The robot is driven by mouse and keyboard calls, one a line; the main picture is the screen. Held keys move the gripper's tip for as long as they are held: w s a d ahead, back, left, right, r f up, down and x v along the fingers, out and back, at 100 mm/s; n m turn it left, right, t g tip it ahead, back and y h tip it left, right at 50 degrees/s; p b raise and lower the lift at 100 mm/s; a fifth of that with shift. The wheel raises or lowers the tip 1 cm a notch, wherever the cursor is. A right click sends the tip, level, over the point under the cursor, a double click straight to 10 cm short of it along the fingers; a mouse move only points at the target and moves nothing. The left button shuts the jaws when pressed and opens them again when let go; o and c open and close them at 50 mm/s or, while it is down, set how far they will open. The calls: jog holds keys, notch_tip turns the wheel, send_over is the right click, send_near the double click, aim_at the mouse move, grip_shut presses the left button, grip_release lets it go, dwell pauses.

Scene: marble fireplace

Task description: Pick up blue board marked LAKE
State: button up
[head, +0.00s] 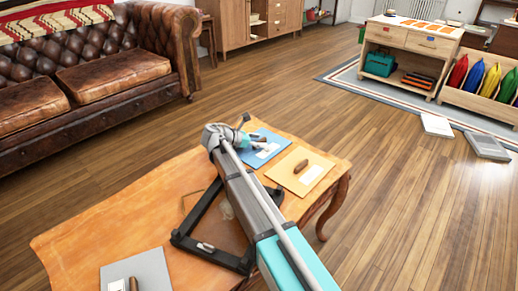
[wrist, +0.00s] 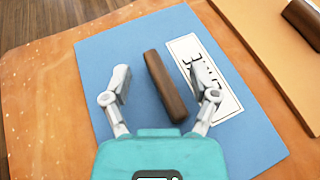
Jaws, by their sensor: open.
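The blue board (wrist: 110,55) lies flat on the wooden table. A dark brown wooden handle (wrist: 165,88) stands on it, and a white label (wrist: 222,82) beside the handle bears black letters, partly hidden by my gripper. My gripper (wrist: 162,82) is open above the blue board, one finger on each side of the handle, with gaps showing on both sides. In the head view the blue board (head: 273,136) is at the table's far end, partly covered by my gripper (head: 246,134).
A yellow board (head: 300,171) with a brown handle lies right of the blue board. A grey board (head: 137,272) lies at the table's near left. A leather sofa (head: 90,75) is at the left.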

dwell(0.5)
grip_shut()
